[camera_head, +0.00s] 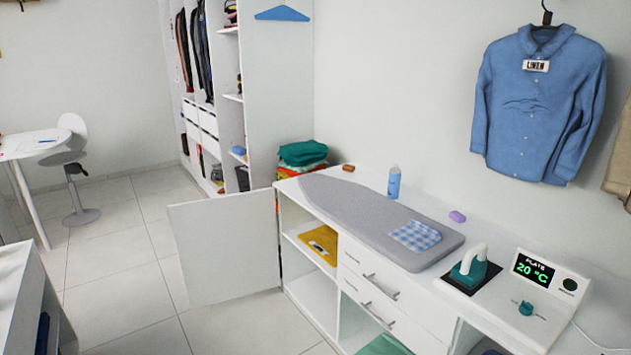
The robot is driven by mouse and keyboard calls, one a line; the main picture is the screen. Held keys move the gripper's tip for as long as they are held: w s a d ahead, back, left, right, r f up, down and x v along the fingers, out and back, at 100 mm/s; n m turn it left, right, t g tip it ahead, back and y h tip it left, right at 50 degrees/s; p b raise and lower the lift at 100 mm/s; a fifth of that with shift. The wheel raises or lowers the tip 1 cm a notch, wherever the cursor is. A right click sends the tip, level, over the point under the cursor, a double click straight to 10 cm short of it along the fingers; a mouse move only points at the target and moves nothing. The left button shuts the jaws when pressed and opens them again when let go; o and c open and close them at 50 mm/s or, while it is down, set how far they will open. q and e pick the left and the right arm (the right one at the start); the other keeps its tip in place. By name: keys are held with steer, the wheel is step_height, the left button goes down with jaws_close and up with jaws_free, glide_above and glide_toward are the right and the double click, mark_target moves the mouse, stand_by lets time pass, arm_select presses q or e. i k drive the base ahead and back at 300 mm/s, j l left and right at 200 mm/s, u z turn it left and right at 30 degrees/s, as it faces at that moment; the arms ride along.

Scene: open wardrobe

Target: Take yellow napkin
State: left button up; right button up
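The yellow napkin (321,243) lies flat on the upper shelf inside the white cabinet (312,303), below the ironing board. A small dark mark shows on it. The cabinet door (227,248) stands open to the left, so the front of that shelf is uncovered. Part of the napkin's right side is near the drawer block. Neither of my grippers is in view.
A grey ironing board (365,212) with a blue checked cloth (415,236) lies on the counter. An iron (469,267) and a control panel (544,283) are at the right. The tiled floor before the open door is clear.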

mark_target(322, 239)
steer(key=i+j+u, duration=0.25)
steer(key=i+u, duration=0.15)
steer(key=i, duration=0.15)
steer(key=i+u, duration=0.35)
steer(key=i, duration=0.2)
steer(key=i+u, duration=0.4)
steer(key=i, duration=0.15)
steer(key=i+u, duration=0.35)
steer(key=i+l+u, duration=0.1)
steer(key=i+u, duration=0.25)
steer(key=i, duration=0.25)
steer(key=i+l+u, duration=0.35)
steer(key=i+z, duration=0.15)
steer(key=z, duration=0.3)
steer(key=i+j+z, duration=0.1)
steer(key=z, duration=0.35)
steer(key=i+j+z, duration=0.1)
steer(key=j+z, duration=0.15)
steer(key=z, duration=0.15)
